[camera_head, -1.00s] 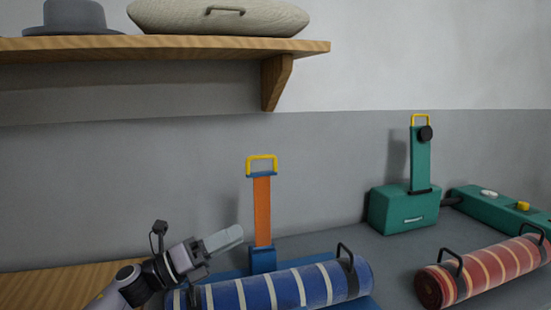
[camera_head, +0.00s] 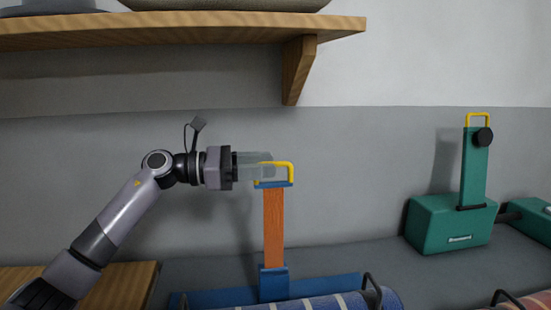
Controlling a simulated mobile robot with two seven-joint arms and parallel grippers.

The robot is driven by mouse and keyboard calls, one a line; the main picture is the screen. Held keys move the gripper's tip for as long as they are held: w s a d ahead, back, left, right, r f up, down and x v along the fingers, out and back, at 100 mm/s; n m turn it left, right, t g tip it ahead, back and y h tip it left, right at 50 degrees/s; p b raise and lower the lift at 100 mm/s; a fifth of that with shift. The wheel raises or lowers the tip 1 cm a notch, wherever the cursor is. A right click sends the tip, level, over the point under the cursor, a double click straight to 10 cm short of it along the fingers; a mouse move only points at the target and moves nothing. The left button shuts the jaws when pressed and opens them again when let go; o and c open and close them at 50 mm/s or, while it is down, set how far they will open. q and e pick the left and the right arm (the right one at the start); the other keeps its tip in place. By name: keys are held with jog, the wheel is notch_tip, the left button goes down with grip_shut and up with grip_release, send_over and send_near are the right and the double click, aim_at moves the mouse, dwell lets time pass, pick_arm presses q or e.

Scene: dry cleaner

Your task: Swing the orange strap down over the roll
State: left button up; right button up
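The orange strap (camera_head: 273,228) stands upright from a blue base (camera_head: 273,284) behind the blue striped roll (camera_head: 345,301). A yellow loop handle (camera_head: 289,167) tops it above a blue crosspiece. My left gripper (camera_head: 262,165) comes in level from the left at handle height. Its pale, see-through fingers overlap the left part of the handle and hide some of it. I cannot tell whether they are closed on it. The roll shows only in part at the bottom edge. My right gripper is not in view.
A wooden shelf (camera_head: 180,30) with a bracket (camera_head: 297,70) hangs above my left arm. Wall space between the two straps is clear.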

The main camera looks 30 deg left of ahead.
pick_arm(q)
jog(key=shift+p+x, duration=0.3)
jog(key=shift+x, duration=1.2)
grip_shut()
